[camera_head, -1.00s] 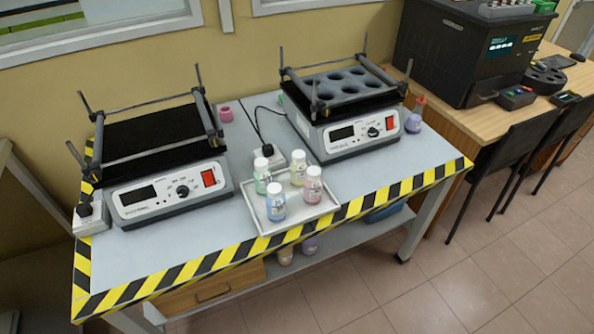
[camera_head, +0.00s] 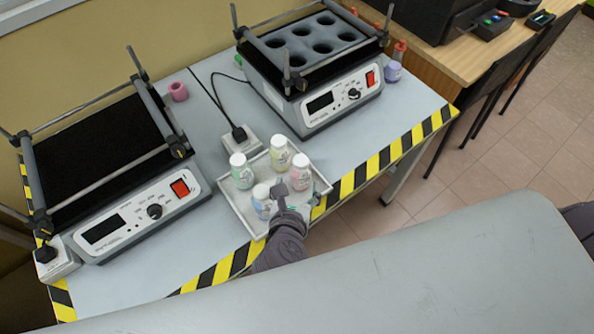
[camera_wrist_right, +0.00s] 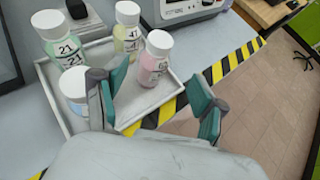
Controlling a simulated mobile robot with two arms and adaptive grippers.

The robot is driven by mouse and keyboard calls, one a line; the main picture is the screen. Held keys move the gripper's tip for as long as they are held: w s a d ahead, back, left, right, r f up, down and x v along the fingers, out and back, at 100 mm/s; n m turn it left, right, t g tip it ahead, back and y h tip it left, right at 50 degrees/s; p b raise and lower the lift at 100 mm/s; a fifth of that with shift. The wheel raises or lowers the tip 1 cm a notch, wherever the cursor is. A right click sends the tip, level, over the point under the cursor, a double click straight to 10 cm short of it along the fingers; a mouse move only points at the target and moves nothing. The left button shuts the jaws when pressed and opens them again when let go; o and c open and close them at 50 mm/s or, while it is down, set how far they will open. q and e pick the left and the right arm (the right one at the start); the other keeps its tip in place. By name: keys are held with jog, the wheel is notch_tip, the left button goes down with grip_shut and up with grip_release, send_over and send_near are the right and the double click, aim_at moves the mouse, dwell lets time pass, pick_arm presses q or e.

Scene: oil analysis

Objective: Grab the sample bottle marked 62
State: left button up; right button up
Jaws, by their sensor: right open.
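A pink sample bottle with a white cap (camera_head: 299,172) stands upright at the right of the tray. Its label in the right wrist view (camera_wrist_right: 155,62) seems to start with 6, but the rest is hard to read. A green bottle (camera_head: 241,171) is marked 21 in the wrist view. A yellow bottle (camera_head: 279,154) stands at the back and a blue bottle (camera_head: 262,202) at the front, partly hidden by a finger. My right gripper (camera_head: 292,197) is open and empty at the tray's front, its fingers (camera_wrist_right: 157,95) apart, with the pink bottle just beyond them. My left gripper is out of view.
The white tray (camera_head: 237,207) sits near the striped table edge (camera_head: 348,183). Hotplate-like devices stand left (camera_head: 135,215) and right (camera_head: 325,103). A power socket with a cable (camera_head: 240,141) is close behind the tray. A purple bottle (camera_head: 392,72) stands at the right.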

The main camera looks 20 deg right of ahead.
aim_at(300, 169)
jog(key=x, duration=0.3)
jog(key=shift+w+f+b, duration=0.15)
jog(key=shift+w+b, duration=0.15)
jog(key=shift+b, duration=0.05)
jog(key=shift+x, duration=0.85)
jog(key=b+x, duration=0.1)
jog(key=x, duration=0.2)
jog(key=shift+w+d+b, duration=0.1)
jog(key=shift+w+b, duration=0.3)
jog(key=shift+w, duration=0.1)
jog(key=shift+w+d, duration=0.15)
jog(key=shift+w, duration=0.15)
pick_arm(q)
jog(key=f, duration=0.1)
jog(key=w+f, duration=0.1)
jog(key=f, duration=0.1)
pick_arm(e)
jog(key=shift+s, duration=0.1)
grip_shut()
